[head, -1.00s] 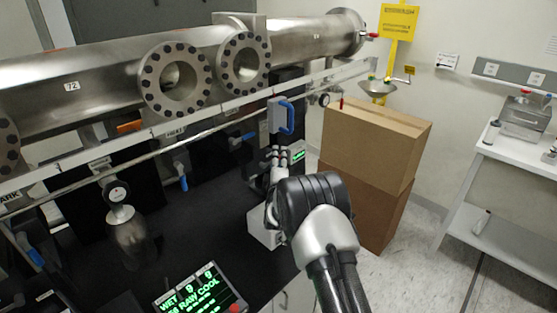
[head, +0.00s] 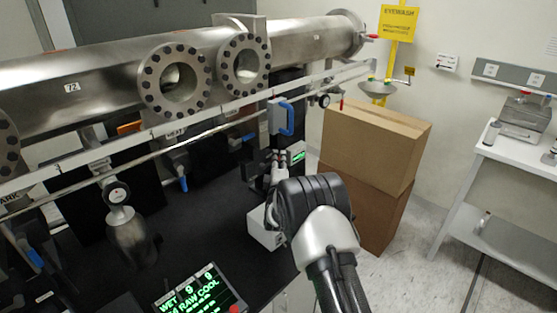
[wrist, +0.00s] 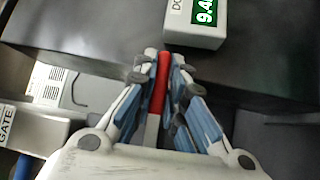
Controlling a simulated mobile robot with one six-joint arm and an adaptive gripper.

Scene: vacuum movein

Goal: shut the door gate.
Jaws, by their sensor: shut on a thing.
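In the wrist view my gripper (wrist: 163,68) is closed around a narrow red handle (wrist: 160,85), with a finger on each side. A pale strip shows below the red part between the fingers. A light box with a green readout (wrist: 206,14) sits just beyond the fingertips, its label partly cut off. A metal block with a GATE label (wrist: 8,122) is at the left edge; the rest of its label is out of view. In the head view my gripper (head: 277,163) is beside a small green display (head: 297,153), and the red handle is not clear there.
A long steel chamber (head: 300,42) with bolted round flanges runs across the back, with a rail (head: 240,101) before it. A blue handle (head: 287,117) stands above my gripper. Stacked cardboard boxes (head: 375,140) are close on the right. A monitor (head: 200,293) is in front.

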